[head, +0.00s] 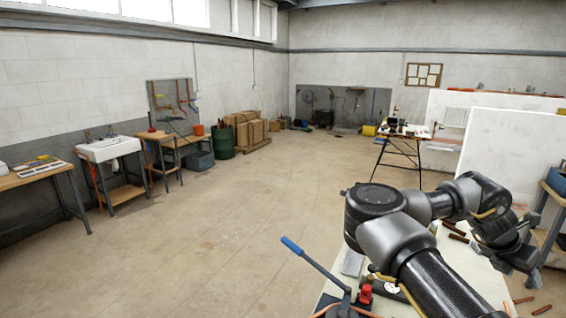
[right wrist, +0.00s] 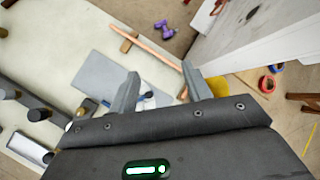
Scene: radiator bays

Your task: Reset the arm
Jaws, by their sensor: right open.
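My right arm (head: 420,262) reaches in from the lower right of the head view, bent, over the pale worktable (head: 478,275). Its gripper (head: 528,255) is at the right, near the table's right edge. In the right wrist view my right gripper (right wrist: 160,82) has its two fingers apart, with nothing held between them. Below it lie a grey sheet (right wrist: 103,75) and a copper pipe (right wrist: 145,42) on the pale tabletop. My left gripper does not show in either view.
A tool with a blue-ended lever (head: 315,262) stands at the worktable's left front. A white partition (head: 510,150) rises behind the gripper, and a shelf (head: 552,205) stands at the right edge. The floor (head: 230,230) at left and centre is clear.

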